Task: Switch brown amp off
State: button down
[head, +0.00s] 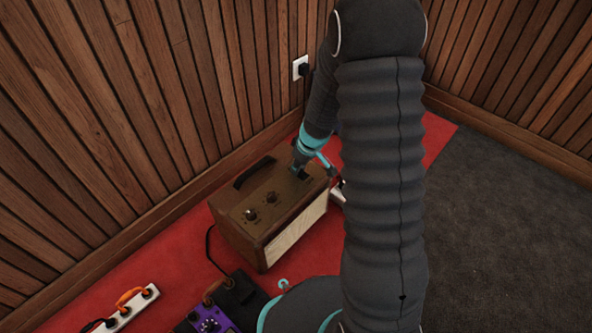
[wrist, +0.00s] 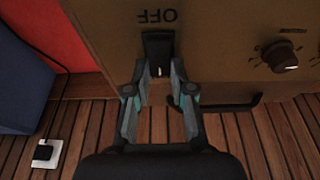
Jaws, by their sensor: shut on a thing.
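The brown amp (head: 232,234) stands on the red carpet by the wooden wall, with a pale front grille. My gripper (head: 300,172) points down at the right end of its top panel. In the wrist view, my gripper (wrist: 160,74) has its two fingers on either side of a black switch (wrist: 157,44) and is shut on it. The word OFF (wrist: 157,16) reads upside down beside the switch. The fingers hide part of the switch, and I cannot tell which way it is tipped.
Two knobs (head: 250,214) and a black carry handle (head: 254,172) are on the amp's top. A purple pedal (head: 209,322) and a white power strip (head: 122,308) lie at lower left. A wall outlet (head: 299,67) is behind. Grey carpet is free at right.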

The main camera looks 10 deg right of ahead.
jog(key=shift+s+a, duration=0.1)
jog(key=shift+a, duration=0.05)
jog(key=c, duration=1)
grip_release()
jog(key=shift+a, duration=0.1)
jog(key=shift+d, duration=0.2)
jog(key=shift+r, duration=0.15)
jog(key=v, duration=1.1)
jog(key=shift+r, duration=0.4)
jog(key=shift+s, duration=0.15)
